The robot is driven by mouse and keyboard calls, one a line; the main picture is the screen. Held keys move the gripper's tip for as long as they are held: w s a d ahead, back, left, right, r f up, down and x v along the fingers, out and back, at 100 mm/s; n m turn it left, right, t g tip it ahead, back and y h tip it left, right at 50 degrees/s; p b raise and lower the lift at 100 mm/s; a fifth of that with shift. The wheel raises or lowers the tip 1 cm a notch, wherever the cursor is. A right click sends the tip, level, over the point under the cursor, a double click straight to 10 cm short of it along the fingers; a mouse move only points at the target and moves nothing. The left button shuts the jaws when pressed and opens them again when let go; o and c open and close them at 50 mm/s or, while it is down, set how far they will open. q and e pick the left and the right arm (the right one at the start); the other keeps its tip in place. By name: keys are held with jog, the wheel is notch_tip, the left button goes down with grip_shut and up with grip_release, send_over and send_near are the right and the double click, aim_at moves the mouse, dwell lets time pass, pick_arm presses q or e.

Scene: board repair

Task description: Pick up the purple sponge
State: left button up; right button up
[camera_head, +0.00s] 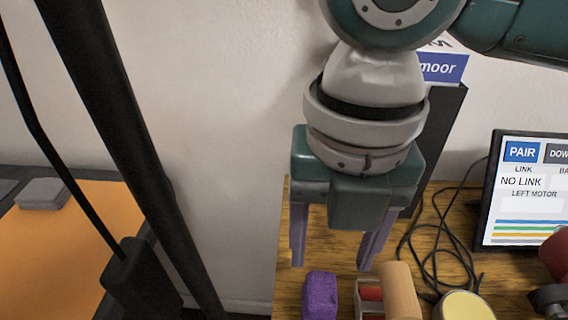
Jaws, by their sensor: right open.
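The purple sponge (320,295) is a small block on the wooden table (292,284), near its left edge at the bottom of the view. My right gripper (333,257) points down above and behind it in the picture. Its two grey-purple fingers are spread wide with nothing between them. The sponge sits below the gap between the fingertips and appears apart from both. My left gripper is not in view.
Right of the sponge are a small tray (370,314) with red contents, a tan cylinder (398,291) and a round pale-topped thing (465,307). A black cable (437,262) lies behind them. A monitor (521,191) stands at right. An orange surface (48,262) is at left.

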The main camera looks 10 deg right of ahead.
aim_at(322, 288)
jog(key=f+b, duration=0.1)
jog(key=f, duration=0.4)
jog(key=f+b, duration=0.1)
jog(key=f, duration=0.4)
jog(key=shift+s+a+b, duration=0.2)
jog(key=shift+b, duration=0.15)
jog(key=shift+c, duration=0.2)
jog(key=c, duration=0.3)
jog(key=shift+r, duration=0.1)
grip_shut()
